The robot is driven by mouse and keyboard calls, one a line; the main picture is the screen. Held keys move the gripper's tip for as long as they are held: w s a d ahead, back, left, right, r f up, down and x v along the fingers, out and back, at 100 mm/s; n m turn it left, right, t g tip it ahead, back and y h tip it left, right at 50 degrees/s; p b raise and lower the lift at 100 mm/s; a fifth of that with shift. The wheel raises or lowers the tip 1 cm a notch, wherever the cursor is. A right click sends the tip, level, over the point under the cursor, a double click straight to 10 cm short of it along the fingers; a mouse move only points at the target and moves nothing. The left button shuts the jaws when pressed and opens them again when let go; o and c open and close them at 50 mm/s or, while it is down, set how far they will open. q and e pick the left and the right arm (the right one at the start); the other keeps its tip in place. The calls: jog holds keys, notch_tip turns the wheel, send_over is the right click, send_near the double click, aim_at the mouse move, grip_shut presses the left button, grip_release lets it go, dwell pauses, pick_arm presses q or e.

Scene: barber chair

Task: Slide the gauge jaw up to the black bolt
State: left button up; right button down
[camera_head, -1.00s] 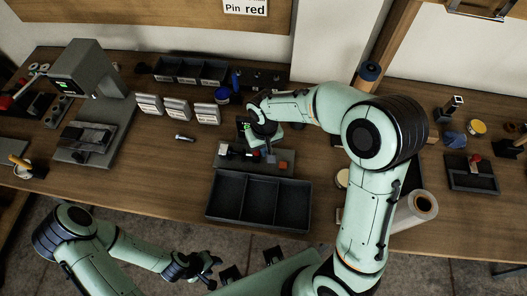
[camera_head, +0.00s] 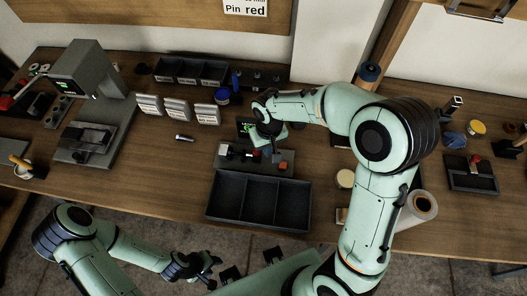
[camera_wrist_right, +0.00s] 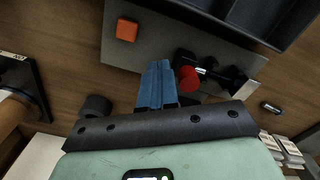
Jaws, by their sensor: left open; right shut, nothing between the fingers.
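The gauge (camera_head: 240,152) sits on a grey base plate (camera_head: 262,167) behind the three-section tray. In the right wrist view, it shows a red knob (camera_wrist_right: 189,79), a dark bolt-like part (camera_wrist_right: 213,71) and a pale block at its end (camera_wrist_right: 245,90). I cannot tell exactly where the gauge jaw meets the black bolt. My right gripper (camera_head: 275,155) is over the plate, beside the red knob; its blue fingers (camera_wrist_right: 157,85) are shut and empty. Whether they touch the knob is unclear. My left gripper (camera_head: 208,272) is open and empty, in front of the table.
An orange block (camera_wrist_right: 127,30) is on the plate. The three-section tray (camera_head: 258,224) is at the front edge. A small bolt (camera_head: 184,138) lies loose on the table. White label cards (camera_head: 177,110) stand behind it. A grey machine (camera_head: 88,75) is at left. Bare table lies left of the plate.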

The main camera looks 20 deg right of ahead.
pick_arm(q)
jog(key=w+r+p, duration=0.3)
jog(key=r, duration=0.2)
jog(key=shift+w, duration=0.3)
pick_arm(e)
notch_tip(320, 180, up, 8)
jog(key=shift+s+a+f, duration=0.15)
jog(key=shift+s+f, duration=0.1)
pick_arm(q)
jog(key=shift+a, duration=0.1)
